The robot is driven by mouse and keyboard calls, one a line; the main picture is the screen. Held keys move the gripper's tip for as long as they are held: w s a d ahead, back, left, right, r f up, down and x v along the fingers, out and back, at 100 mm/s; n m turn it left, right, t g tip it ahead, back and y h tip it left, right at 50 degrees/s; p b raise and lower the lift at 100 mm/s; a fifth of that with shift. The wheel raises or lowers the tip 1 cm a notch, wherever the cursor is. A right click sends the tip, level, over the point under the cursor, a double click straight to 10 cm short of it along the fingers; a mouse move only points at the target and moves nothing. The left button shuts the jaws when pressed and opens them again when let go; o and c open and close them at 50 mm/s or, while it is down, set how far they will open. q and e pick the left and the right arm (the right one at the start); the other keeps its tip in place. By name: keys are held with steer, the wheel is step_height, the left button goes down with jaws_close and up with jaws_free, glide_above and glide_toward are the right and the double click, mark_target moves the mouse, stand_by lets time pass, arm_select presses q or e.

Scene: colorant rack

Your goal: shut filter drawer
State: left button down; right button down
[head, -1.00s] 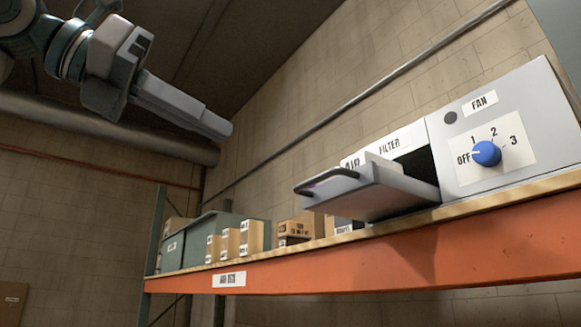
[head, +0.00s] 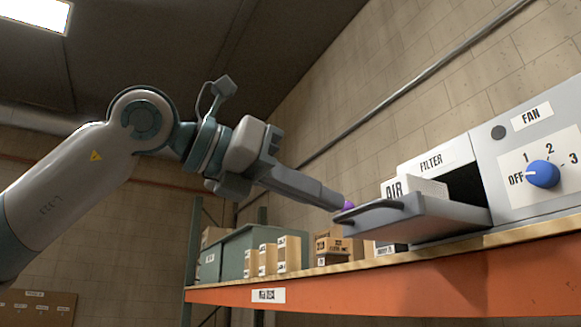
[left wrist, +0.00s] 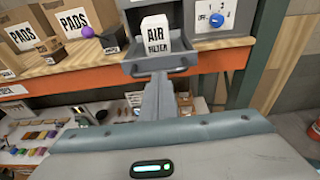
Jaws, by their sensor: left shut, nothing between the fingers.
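The filter drawer (head: 425,217) is pulled out of the grey unit marked FILTER and FAN (head: 520,150). A dark opening shows behind it, and a dark handle (head: 368,210) is on its front. A white block labelled AIR FILTER (left wrist: 156,34) stands in the drawer. My left gripper (head: 340,201) is shut and empty, its tips close in front of the drawer's handle; I cannot tell whether they touch. In the left wrist view my left gripper (left wrist: 159,78) points at the middle of the drawer front (left wrist: 160,66). My right gripper is not in view.
The unit stands on an orange-edged shelf (head: 400,285). A purple ball (left wrist: 88,32) and boxes labelled PADS (left wrist: 75,20) are left of the drawer. A blue fan knob (head: 543,174) points to OFF. A lower shelf (left wrist: 60,140) holds small items.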

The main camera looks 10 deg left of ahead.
mark_target(385, 212)
arm_select(q)
steer(key=shift+p+x, duration=0.35)
steer(key=shift+x, duration=0.65)
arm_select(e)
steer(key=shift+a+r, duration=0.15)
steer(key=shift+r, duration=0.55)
arm_select(q)
steer(key=shift+w+d, duration=0.1)
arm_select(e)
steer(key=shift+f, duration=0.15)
